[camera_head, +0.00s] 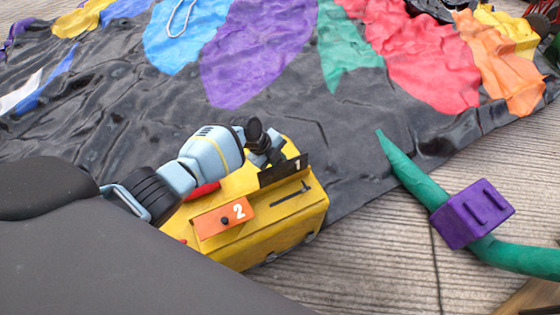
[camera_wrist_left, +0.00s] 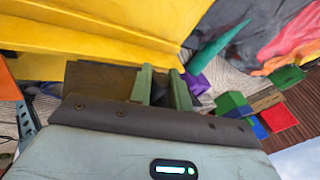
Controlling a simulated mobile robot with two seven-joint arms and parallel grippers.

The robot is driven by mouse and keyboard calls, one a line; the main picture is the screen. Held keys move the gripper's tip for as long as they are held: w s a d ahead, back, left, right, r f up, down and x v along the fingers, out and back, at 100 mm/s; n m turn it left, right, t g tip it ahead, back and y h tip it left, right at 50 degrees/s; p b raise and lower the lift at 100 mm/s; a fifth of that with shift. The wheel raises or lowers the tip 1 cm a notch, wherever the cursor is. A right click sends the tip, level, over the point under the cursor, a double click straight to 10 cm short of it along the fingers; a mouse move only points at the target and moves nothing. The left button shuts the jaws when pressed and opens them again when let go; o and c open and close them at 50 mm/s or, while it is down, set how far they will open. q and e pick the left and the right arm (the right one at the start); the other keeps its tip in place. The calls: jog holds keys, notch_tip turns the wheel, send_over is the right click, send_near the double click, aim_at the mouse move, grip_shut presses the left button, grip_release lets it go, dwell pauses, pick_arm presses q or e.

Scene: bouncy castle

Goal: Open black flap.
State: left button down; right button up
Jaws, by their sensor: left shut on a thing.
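The black flap (camera_head: 281,171), marked 1, is on the yellow box (camera_head: 307,208). It stands tilted up from the box's top, above a dark slot. My left gripper (camera_head: 272,155) comes in from the left over the box and is shut on the flap; its fingertips are partly hidden in the head view. In the left wrist view, the green fingers (camera_wrist_left: 161,88) are at the dark flap (camera_wrist_left: 95,82), against the yellow box (camera_wrist_left: 100,35). My right gripper is not in view.
An orange flap (camera_head: 221,219) marked 2 lies beside it on the box. A green tube (camera_head: 418,184) through a purple block (camera_head: 472,214) lies to the right on wooden planks (camera_head: 385,255). A wrinkled, multicoloured sheet (camera_head: 290,115) spreads behind the box.

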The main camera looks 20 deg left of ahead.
pick_arm(q)
jog(key=c, duration=1.3)
grip_release()
jog(key=shift+c, duration=0.2)
jog(key=shift+r, duration=0.15)
jog(key=p+v, duration=0.3)
jog(key=v, duration=0.4)
jog(key=shift+r, duration=0.25)
jog(key=shift+s+a, duration=0.1)
jog(key=shift+a, duration=0.05)
